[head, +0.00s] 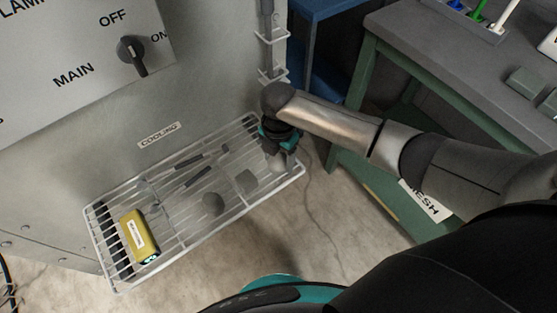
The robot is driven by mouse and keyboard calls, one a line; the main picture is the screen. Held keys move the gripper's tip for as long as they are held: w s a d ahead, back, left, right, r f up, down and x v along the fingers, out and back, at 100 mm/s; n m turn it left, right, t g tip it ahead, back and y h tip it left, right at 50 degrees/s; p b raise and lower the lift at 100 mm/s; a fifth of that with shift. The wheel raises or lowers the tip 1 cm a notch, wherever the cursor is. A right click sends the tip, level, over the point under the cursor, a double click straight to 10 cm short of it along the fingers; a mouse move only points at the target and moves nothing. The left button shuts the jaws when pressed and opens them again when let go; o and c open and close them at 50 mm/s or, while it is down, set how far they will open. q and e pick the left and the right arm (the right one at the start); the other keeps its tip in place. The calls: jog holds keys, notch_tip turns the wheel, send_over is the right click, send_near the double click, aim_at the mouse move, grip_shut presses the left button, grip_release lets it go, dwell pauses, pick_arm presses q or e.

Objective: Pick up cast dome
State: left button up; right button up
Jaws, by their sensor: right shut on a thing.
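My right gripper (282,152) points down at the right end of the wire rack (196,248). It is shut on a pale grey piece (277,163), which is mostly hidden by the fingers and wires. I cannot tell for sure that this piece is the cast dome, or whether it still touches the rack. A round dark grey piece (212,203) and a blocky grey piece (246,180) show at the rack's middle, left of the gripper. My left gripper is not in view.
A yellow device (139,236) lies at the rack's left end, and dark-handled tools (198,176) lie near its back. The booth wall with a COOLING label (159,135) stands behind. A green-framed grey bench (415,50) stands at the right. Floor is clear in front.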

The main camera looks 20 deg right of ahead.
grip_shut()
